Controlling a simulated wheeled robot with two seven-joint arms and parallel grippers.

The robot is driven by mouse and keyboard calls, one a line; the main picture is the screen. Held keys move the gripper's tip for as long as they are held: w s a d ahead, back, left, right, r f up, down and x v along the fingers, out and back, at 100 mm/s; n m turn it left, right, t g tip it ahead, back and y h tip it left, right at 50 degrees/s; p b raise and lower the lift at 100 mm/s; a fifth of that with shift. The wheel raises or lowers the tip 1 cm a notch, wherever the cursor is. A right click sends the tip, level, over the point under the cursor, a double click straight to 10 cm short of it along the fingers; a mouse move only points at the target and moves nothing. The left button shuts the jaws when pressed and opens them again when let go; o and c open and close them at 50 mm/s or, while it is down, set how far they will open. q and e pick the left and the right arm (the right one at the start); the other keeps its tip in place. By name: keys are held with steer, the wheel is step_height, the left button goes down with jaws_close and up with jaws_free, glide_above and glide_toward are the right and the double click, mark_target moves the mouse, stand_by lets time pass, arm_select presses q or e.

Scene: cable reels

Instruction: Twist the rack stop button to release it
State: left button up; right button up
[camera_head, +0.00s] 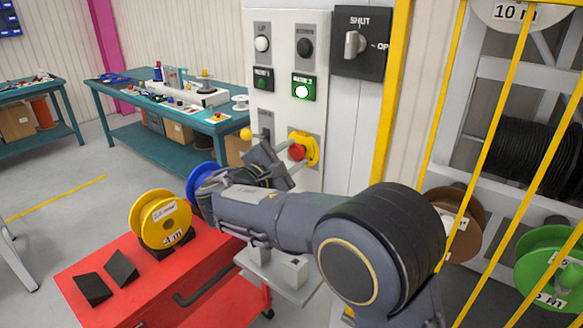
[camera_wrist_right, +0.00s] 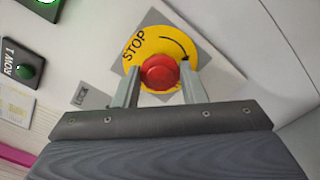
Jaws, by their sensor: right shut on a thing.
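The red stop button (camera_head: 297,152) sits on a yellow round plate on the lower part of the white control panel (camera_head: 286,118). In the right wrist view the red button (camera_wrist_right: 160,72) lies between my two finger tips, on the yellow plate (camera_wrist_right: 151,44) marked STOP with a curved black arrow. My right gripper (camera_wrist_right: 161,78) is shut on the button, one finger at each side. In the head view my right gripper (camera_head: 289,158) reaches the panel, and my wrist and arm cover part of the area below it. My left gripper is not in view.
The panel also has a white UP button (camera_head: 262,44), a dark button (camera_head: 305,47), a lit green button (camera_head: 302,91) and a SHUT switch (camera_head: 355,43). A red cart (camera_head: 100,310) bears a yellow reel (camera_head: 160,218). Yellow bars and reels stand at right.

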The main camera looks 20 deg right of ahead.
steer(key=shift+m+b, duration=0.55)
steer(key=shift+m, duration=0.05)
steer(key=o, duration=1)
steer(key=b+v, duration=0.1)
steer(key=v, duration=0.7)
